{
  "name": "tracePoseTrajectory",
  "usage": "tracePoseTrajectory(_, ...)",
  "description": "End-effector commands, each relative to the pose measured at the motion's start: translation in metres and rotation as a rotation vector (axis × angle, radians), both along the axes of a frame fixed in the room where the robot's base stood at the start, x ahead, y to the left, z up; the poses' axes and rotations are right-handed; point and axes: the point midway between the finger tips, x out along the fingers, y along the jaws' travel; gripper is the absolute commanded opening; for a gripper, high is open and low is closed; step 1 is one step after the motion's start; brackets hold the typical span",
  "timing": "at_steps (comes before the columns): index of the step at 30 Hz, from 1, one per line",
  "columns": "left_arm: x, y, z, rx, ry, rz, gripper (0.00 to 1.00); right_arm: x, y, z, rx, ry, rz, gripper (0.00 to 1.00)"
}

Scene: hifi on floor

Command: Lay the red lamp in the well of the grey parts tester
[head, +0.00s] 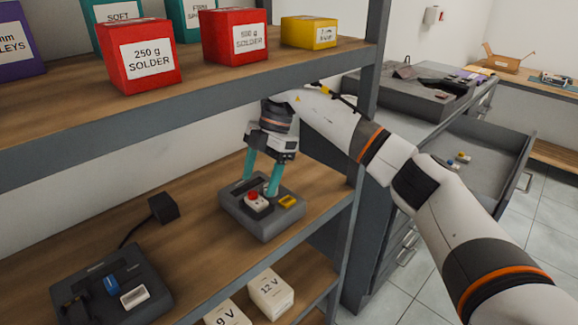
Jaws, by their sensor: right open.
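The grey parts tester (262,226) is a dark box on the middle shelf board, with a yellow square on the right of its top. The red lamp (256,202), a white block with a red top, is on the tester's top, left of the yellow square. I cannot tell how deep it sits in the well. My right gripper (259,187) points down over the tester. Its two teal fingers are apart, just behind and above the lamp, and no gap to the lamp can be judged. My left gripper is out of view.
The upper shelf board with red solder boxes (142,62) hangs close above my right arm. A second grey device (110,290) and a black adapter (163,207) are on the same board to the left. A shelf post (352,210) stands right. An open drawer (490,175) holds small parts.

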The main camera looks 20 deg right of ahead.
Motion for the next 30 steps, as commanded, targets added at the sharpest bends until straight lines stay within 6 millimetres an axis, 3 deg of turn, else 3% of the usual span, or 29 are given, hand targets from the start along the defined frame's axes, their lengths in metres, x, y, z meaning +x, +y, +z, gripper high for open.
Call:
tracePoseTrajectory(6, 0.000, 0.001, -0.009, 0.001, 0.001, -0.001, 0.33, 0.020, -0.055, -0.005, -0.002, 0.005, -0.010, 0.66)
tracePoseTrajectory(12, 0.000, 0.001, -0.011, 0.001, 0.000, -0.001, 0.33, 0.032, -0.088, -0.004, -0.001, 0.005, -0.007, 0.66)
tracePoseTrajectory(19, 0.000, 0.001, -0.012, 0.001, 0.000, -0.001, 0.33, 0.039, -0.107, -0.004, -0.002, 0.006, -0.004, 0.66)
tracePoseTrajectory(30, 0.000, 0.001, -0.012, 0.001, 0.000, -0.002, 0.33, 0.040, -0.110, -0.004, -0.002, 0.005, -0.002, 0.66)
